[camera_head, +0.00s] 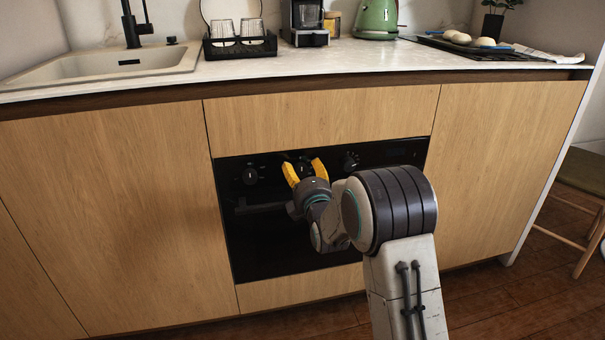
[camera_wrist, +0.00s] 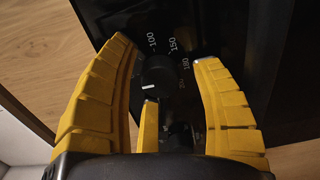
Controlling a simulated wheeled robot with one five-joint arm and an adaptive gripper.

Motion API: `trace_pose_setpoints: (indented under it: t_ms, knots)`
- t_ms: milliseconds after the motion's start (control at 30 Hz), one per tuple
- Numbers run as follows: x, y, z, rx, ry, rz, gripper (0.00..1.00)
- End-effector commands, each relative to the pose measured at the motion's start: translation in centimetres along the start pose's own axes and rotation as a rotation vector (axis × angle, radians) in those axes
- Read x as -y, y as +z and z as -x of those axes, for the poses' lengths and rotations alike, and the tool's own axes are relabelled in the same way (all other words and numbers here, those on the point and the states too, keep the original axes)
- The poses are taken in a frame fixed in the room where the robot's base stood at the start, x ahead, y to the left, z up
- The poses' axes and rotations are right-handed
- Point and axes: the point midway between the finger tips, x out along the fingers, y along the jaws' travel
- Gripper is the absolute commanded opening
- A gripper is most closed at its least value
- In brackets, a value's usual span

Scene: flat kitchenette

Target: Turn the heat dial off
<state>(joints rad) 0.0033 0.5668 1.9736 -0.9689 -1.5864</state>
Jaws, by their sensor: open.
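The black oven (camera_head: 275,240) is set in the wooden cabinet front and has a control panel along its top. My yellow-fingered gripper (camera_head: 304,170) is at the middle of this panel, open. In the wrist view, the heat dial (camera_wrist: 155,72) is a dark round knob with a short white mark, with printed numbers such as 100, 150 and 180 around it. My gripper's fingers (camera_wrist: 163,52) stand apart on either side of the dial, with a third finger below it. I cannot tell whether any finger touches the dial. In the head view my gripper mostly hides this dial.
Other knobs sit on the panel, one to the left (camera_head: 250,176) and one to the right (camera_head: 351,160) of my gripper. The oven handle (camera_head: 258,208) runs below the panel. The counter (camera_head: 330,62) above holds a sink, a glass rack (camera_head: 240,48) and a green kettle (camera_head: 376,18).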

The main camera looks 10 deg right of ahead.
Motion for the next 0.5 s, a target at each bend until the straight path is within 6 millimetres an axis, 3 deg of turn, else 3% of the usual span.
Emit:
trace_pose_setpoints:
  t_ms: [267, 500]
  knots:
    - [-0.1, 0.0, 0.3, -0.001, 0.001, 0.0, 0.6]
    - [-0.1, 0.0, 2.8, -0.001, 0.0, 0.0, 0.6]
